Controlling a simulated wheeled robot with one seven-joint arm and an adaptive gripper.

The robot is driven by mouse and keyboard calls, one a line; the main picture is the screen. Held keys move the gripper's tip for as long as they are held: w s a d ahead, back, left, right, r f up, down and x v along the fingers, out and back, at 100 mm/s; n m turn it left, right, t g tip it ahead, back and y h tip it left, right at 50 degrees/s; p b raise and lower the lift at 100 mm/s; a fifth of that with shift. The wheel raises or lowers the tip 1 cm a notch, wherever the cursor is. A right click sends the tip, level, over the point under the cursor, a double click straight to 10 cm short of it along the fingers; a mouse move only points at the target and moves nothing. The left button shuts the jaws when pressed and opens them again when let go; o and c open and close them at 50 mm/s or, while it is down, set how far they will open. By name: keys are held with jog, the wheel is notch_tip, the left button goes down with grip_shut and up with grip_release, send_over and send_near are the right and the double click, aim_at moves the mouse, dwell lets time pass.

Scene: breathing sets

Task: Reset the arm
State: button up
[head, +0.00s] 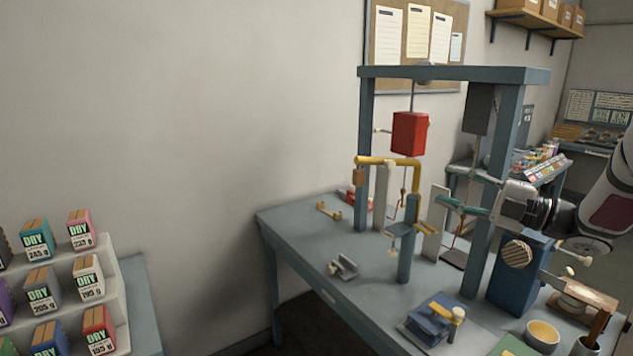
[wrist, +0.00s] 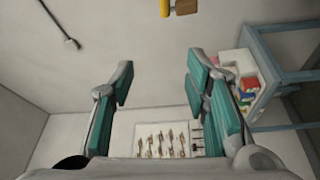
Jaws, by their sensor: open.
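My gripper (head: 447,204) is at the right of the head view, reaching in from the right edge past the blue-grey frame's right post. Its teal finger pads are spread apart in the wrist view (wrist: 158,90), with nothing between them. In the head view it is above the workbench (head: 300,236), near the upright blue post (head: 407,250) and a pale upright plate (head: 434,222). Whether it touches either cannot be told.
A red block (head: 410,133) hangs under the frame's top beam (head: 460,75). A yellow arm (head: 388,161) crosses below it. A blue box (head: 519,273) and a yellow bowl (head: 542,334) stand front right. Boxes marked DRY (head: 37,240) fill a stepped rack at left.

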jog(key=w+r+m+t+h, duration=0.4)
jog(key=r+m+t+h, duration=0.1)
jog(key=r+m+h, duration=0.25)
jog(key=s+d+r+m+h, duration=0.25)
jog(key=s+m+h, duration=0.35)
jog(key=m+h, duration=0.3)
jog(key=s+a+f+m+g, duration=0.3)
jog(key=s+f, duration=0.1)
jog(key=s, duration=0.6)
jog(key=s+a+f+m+g, duration=0.4)
jog(key=s+f, duration=0.1)
jog(key=s, duration=0.5)
jog(key=s+a+f+m+g, duration=0.3)
jog(key=s+a+f, duration=0.1)
jog(key=s, duration=0.6)
jog(key=shift+s+f+y, duration=0.35)
jog(key=shift+f, duration=0.15)
